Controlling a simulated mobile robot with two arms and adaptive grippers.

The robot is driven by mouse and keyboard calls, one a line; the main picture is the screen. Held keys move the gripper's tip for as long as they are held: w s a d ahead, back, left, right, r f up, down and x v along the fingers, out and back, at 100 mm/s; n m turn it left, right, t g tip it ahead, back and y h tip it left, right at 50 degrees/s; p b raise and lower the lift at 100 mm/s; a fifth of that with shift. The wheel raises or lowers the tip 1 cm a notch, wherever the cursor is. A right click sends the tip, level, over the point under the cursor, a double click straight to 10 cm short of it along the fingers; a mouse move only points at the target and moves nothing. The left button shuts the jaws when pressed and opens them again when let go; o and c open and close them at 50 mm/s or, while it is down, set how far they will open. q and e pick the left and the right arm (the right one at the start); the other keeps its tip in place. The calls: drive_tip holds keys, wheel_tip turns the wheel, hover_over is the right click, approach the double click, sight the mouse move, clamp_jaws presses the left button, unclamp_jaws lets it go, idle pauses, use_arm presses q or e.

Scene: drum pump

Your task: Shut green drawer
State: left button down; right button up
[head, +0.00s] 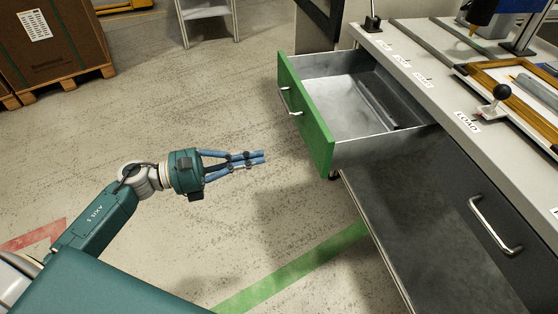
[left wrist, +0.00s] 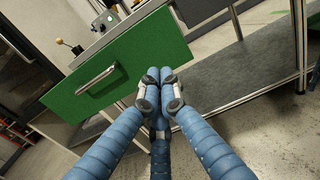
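The green drawer (head: 305,117) stands pulled out from the workbench, with its grey metal inside empty in the head view. Its green front carries a silver bar handle (head: 289,101). The green front also fills the upper middle of the left wrist view (left wrist: 120,62), with the handle (left wrist: 97,79) left of my fingers. My left gripper (head: 262,157) is left of the drawer front in the head view, apart from it. Its blue fingers are closed together at the tips (left wrist: 158,78), with nothing between them. My right gripper is in neither view.
The workbench (head: 440,85) has levers, a wooden-edged frame and labels on top. A dark closed drawer (head: 490,225) with a silver handle and a lower grey shelf (head: 420,240) are nearer. A large box on a pallet (head: 52,45) stands far left. Open floor surrounds my left arm.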

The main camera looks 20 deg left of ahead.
sight(316, 146)
use_arm(q)
drive_tip(key=p+x, duration=0.1)
drive_tip(key=x, duration=1)
drive_tip(key=shift+w+r, duration=0.15)
drive_tip(key=shift+w, duration=0.1)
drive_tip(key=shift+x, duration=0.8)
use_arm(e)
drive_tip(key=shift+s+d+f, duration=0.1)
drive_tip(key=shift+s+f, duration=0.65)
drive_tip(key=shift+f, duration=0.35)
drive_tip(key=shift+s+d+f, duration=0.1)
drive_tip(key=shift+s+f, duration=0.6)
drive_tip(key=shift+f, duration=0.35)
use_arm(q)
drive_tip(key=shift+d, duration=0.1)
